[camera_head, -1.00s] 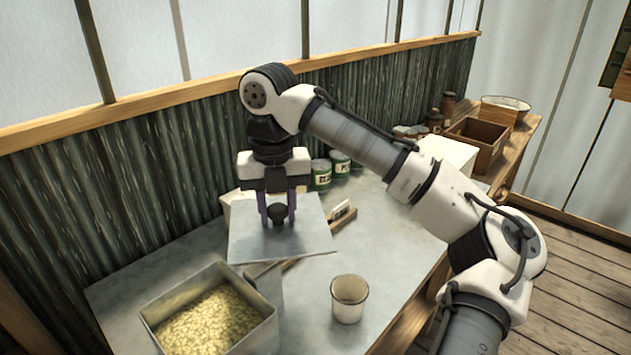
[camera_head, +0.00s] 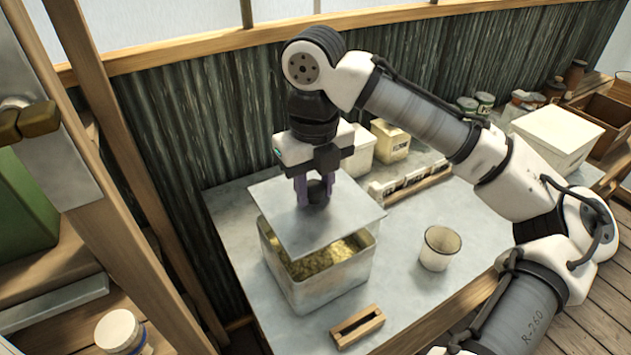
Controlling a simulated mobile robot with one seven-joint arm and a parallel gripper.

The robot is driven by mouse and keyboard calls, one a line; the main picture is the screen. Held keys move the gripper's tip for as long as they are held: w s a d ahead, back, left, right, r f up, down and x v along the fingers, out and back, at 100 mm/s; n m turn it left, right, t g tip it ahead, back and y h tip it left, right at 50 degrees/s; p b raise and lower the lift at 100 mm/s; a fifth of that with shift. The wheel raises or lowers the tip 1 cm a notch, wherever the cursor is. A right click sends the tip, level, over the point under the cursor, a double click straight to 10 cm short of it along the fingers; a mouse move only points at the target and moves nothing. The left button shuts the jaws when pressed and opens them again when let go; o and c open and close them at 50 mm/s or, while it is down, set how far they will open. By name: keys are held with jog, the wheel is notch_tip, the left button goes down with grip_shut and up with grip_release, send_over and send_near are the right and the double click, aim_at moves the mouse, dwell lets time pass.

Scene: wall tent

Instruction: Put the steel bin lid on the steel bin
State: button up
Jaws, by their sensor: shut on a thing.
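The steel bin lid (camera_head: 345,220) is a flat grey square plate with a dark round knob in its middle. My gripper (camera_head: 314,192) points down and is shut on that knob. The steel bin (camera_head: 318,285) is an open square metal box on the grey tabletop, filled with yellowish flakes. The lid hangs above the bin, covering much of its opening in this view. It looks shifted toward the back, as the flakes show along the bin's front and right. A gap shows between the lid and the bin's front rim; its height is hard to tell.
A white cup (camera_head: 439,247) stands right of the bin. A slotted wooden block (camera_head: 357,326) lies in front. Light canisters (camera_head: 390,140) and a card rack (camera_head: 411,183) are behind. A wooden post (camera_head: 130,180) rises at the left.

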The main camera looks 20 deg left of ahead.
aim_at(315, 209)
jog(key=shift+r+p, duration=0.15)
jog(key=shift+p, duration=0.15)
jog(key=shift+f+b, duration=1.4)
jog(key=shift+f, duration=1.4)
jog(key=shift+f+p, duration=0.25)
jog(key=shift+p, duration=0.55)
jog(key=shift+f, duration=0.5)
dwell(0.4)
jog(key=o, duration=1.1)
